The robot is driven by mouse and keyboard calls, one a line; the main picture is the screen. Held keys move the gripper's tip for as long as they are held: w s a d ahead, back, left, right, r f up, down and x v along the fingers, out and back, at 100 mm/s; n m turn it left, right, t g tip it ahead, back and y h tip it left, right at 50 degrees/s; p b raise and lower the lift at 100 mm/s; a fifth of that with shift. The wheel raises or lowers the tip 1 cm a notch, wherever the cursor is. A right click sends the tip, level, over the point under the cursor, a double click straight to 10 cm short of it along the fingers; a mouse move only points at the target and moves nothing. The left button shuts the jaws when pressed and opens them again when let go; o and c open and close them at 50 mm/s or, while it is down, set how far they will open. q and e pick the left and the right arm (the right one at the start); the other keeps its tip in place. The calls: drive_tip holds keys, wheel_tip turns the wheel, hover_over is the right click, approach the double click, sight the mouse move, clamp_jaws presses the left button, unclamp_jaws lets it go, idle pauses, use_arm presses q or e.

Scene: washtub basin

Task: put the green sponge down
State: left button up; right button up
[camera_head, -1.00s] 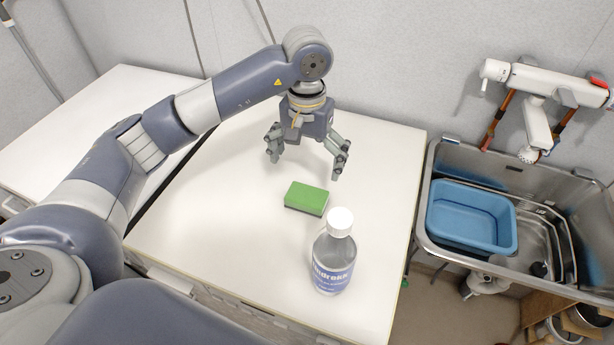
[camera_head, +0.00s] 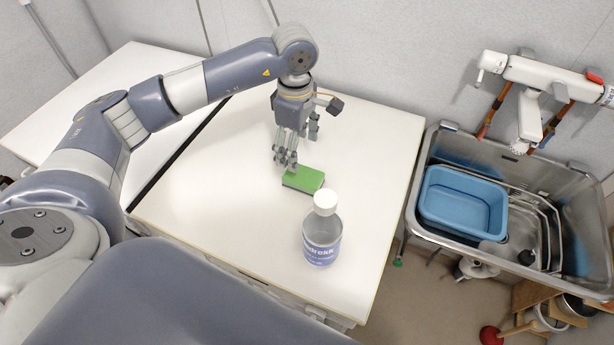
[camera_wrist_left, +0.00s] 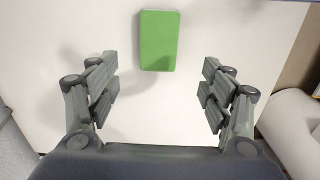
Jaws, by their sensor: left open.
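The green sponge (camera_head: 305,179) lies flat on the white table, with a dark layer on its underside. In the left wrist view the sponge (camera_wrist_left: 159,41) lies ahead of the fingers, between their lines but beyond the tips. My left gripper (camera_head: 290,160) is just behind and beside the sponge in the head view. In the wrist view its fingers (camera_wrist_left: 160,85) are spread wide, with nothing between them and apart from the sponge. My right gripper is in neither view.
A clear bottle (camera_head: 322,235) with a white cap and blue label stands on the white table (camera_head: 215,215), just in front of the sponge. A metal sink (camera_head: 423,215) holding a blue basin (camera_head: 463,208) is at the right. The table's left part is clear.

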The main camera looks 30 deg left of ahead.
use_arm(q)
drive_tip(key=p, duration=0.2)
hover_over(297, 174)
wheel_tip(297, 174, down, 5)
drive_tip(key=shift+w+f, duration=0.1)
drive_tip(key=shift+f, duration=0.6)
wheel_tip(297, 174, down, 4)
drive_tip(key=shift+w+a+r+p, duration=0.15)
drive_tip(key=shift+r+p, duration=0.1)
drive_tip(key=shift+p, duration=0.9)
drive_tip(key=shift+f, duration=0.45)
drive_tip(key=c, duration=1)
drive_tip(key=shift+c, duration=0.2)
